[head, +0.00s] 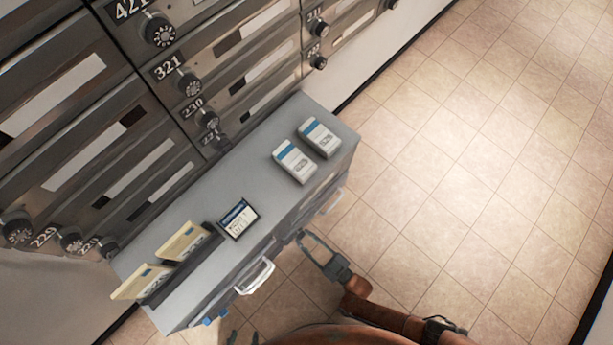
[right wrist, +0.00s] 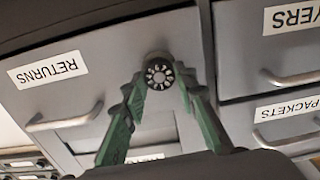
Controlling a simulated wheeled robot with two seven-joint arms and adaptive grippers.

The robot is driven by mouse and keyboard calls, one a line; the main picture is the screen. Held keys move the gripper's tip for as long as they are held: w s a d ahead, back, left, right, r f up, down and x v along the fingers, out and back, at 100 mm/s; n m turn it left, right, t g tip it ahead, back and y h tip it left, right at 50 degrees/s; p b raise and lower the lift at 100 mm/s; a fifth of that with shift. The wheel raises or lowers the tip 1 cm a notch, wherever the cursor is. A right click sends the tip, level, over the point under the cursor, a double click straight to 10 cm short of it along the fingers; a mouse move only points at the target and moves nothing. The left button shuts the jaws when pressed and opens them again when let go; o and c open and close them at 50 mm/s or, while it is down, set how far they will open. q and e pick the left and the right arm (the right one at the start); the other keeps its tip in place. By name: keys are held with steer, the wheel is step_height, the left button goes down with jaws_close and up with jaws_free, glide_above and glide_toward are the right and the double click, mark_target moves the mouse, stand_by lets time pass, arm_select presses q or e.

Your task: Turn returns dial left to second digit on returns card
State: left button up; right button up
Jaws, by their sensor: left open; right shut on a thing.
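The returns dial (right wrist: 160,73) is a round dark knob with pale marks on the grey drawer labelled RETURNS (right wrist: 48,68), which appears upside down in the right wrist view. My right gripper (right wrist: 161,82) is shut on the dial, its green fingers on both sides; its pointer and digits are too small to read. In the head view, my right gripper (head: 304,238) is at the cabinet front, and the dial is hidden. A small dark-framed card with a blue band (head: 238,218), possibly the returns card, lies on the cabinet top; its writing is unreadable. My left gripper (head: 236,337) barely shows at the bottom edge, empty as far as seen.
The grey cabinet (head: 262,190) has pull handles (head: 255,276) on its front. Two blue-and-white packs (head: 294,160) and a dark holder with cream envelopes (head: 183,242) stand on top. Mailboxes with numbered dials (head: 190,85) rise behind. The tiled floor (head: 470,130) at right is clear.

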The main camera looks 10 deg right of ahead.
steer(key=n, duration=0.7)
steer(key=shift+f, duration=0.1)
steer(key=n, duration=0.6)
steer(key=shift+a, duration=0.1)
stand_by(0.5)
steer(key=o, duration=1.1)
steer(key=shift+o, duration=0.2)
steer(key=shift+s, duration=0.1)
steer(key=v, duration=0.7)
steer(key=shift+s, duration=0.15)
